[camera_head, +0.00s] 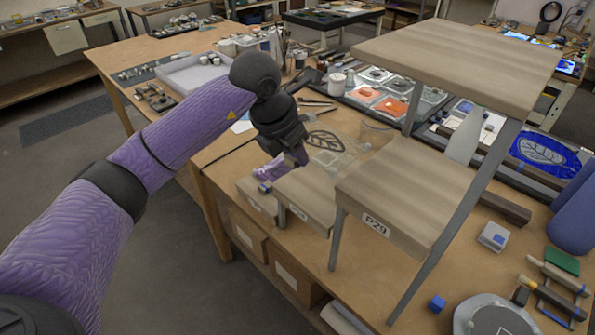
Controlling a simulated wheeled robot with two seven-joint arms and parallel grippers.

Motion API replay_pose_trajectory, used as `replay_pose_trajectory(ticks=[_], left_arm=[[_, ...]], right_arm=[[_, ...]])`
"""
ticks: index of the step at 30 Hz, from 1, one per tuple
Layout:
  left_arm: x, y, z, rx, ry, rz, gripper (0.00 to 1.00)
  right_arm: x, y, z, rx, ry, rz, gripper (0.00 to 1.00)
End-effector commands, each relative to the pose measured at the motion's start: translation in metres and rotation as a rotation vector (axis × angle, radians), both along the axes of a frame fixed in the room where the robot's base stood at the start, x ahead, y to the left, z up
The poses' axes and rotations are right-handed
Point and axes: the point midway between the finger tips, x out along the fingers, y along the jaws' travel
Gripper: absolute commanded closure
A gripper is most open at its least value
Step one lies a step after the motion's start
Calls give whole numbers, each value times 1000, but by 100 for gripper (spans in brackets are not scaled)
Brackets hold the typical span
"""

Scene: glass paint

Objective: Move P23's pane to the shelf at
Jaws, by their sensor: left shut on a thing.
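My left gripper (285,162) is above the low steps of a stepped wooden shelf (455,62), just left of its middle. It is shut on a small purple, glassy piece (267,172), which looks like a pane seen nearly edge-on. The wrist hides part of it, and I cannot read a P23 mark on it. The piece is at or just above the lowest step (258,198); I cannot tell if they touch. A middle step (308,195) and a higher step with a "P29" label (376,225) stand to its right. My right gripper is not in view.
A clear sheet with a black leaf outline (325,141) lies behind the steps. Painted panes (392,107) lie in a dark tray farther back. Bare tabletop shows in front of the shelf.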

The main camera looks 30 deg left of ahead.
Motion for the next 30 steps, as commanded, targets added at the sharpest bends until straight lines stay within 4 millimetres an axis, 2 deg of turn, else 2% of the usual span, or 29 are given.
replay_pose_trajectory(ticks=[12, 20, 27, 30], left_arm=[[0, 0, -52, -1, 0, -1, 100], [0, 0, -67, -1, -1, 0, 100], [0, 0, -101, -1, 0, 0, 100], [0, 0, -107, -1, -1, 0, 100]], right_arm=[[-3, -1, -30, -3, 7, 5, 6], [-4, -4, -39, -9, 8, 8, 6], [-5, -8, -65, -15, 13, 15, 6], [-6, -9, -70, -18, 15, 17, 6]])
